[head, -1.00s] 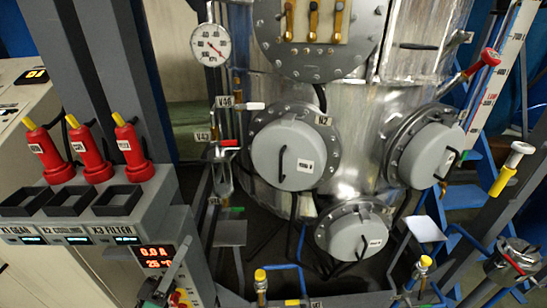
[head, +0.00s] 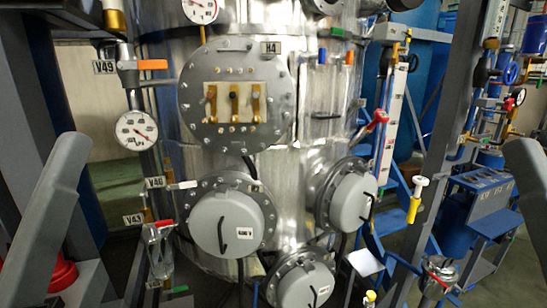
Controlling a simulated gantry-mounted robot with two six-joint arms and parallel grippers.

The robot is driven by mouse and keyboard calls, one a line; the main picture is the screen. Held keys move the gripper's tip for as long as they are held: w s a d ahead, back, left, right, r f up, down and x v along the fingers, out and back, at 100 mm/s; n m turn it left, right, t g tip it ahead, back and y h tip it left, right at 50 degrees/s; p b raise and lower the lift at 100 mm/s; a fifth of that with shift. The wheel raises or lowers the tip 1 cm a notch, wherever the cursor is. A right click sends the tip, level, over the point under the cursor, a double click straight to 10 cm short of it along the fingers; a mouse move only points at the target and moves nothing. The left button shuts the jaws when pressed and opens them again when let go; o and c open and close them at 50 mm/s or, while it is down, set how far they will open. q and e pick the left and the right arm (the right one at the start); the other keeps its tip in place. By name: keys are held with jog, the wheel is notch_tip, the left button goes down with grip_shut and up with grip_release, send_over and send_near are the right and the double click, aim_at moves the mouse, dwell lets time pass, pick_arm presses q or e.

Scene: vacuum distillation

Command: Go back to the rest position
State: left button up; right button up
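A grey, rounded part that looks like one of my own arm links rises at the lower left of the head view, and a similar one rises at the right edge. Neither shows gripper fingers, and neither visibly touches anything. My left and right grippers are out of view, so I cannot see whether they hold anything. The large silver vessel (head: 290,165) stands in the middle, with a round flange (head: 262,128) and grey round covers (head: 222,222) on its front.
Pressure gauge (head: 136,130) and orange-handled valve V49 (head: 148,64) are at the left. A red-handled lever (head: 377,119), white scale (head: 392,120) and yellow-and-white handle (head: 415,198) are at the right. Red part (head: 63,274) shows low at the left.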

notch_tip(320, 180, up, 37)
jog(key=p, duration=3.3)
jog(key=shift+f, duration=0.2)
